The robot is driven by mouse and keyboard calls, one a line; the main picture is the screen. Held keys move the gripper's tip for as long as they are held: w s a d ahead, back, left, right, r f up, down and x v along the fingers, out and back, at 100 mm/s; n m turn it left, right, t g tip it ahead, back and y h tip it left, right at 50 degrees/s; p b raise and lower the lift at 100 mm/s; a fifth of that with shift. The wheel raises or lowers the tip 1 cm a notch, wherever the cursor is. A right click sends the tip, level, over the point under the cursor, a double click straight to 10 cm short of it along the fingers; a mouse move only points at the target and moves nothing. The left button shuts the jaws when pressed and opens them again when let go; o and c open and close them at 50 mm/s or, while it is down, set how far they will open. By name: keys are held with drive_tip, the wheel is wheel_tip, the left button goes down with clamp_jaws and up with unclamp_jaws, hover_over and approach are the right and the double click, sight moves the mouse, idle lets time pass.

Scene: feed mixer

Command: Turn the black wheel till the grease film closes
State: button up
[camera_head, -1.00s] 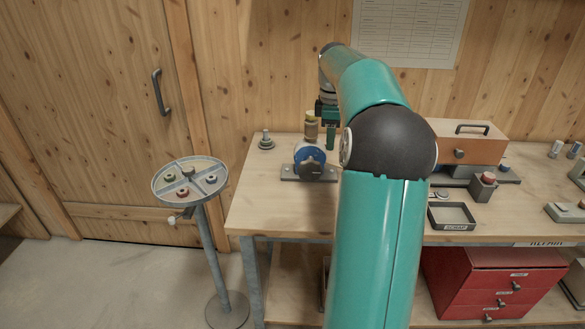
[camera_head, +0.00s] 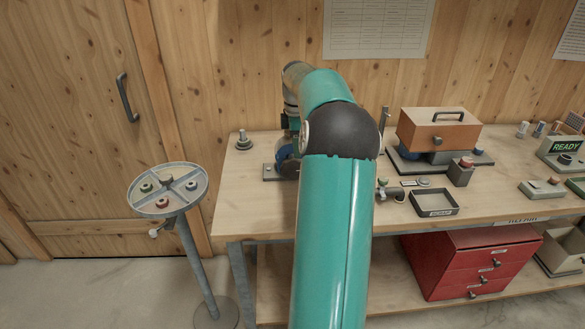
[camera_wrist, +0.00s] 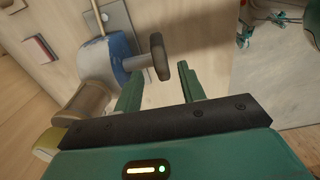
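The black wheel (camera_wrist: 160,57) is a dark disc on a short shaft from a blue and grey housing (camera_wrist: 117,48) in the wrist view. My gripper (camera_wrist: 161,70) is open, its two green fingers apart, with the wheel's near edge at the gap between the tips. I cannot tell whether a finger touches it. In the head view the housing (camera_head: 286,158) shows only as a blue patch beside my arm; the wheel is hidden there. A tan cylinder (camera_wrist: 80,108) sits by the housing in the wrist view. I cannot make out the grease film.
A round parts tray (camera_head: 167,190) on a stand is left of the bench (camera_head: 240,195). A small fitting (camera_head: 243,140) stands on the bench's left corner. Right of my arm are an orange box (camera_head: 438,130), a scrap tray (camera_head: 433,212) and a red drawer unit (camera_head: 455,265).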

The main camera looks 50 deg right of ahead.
sight(295, 179)
wheel_tip(295, 179, down, 9)
drive_tip(key=shift+w+a+r, duration=0.1)
drive_tip(key=shift+w, duration=0.05)
clamp_jaws()
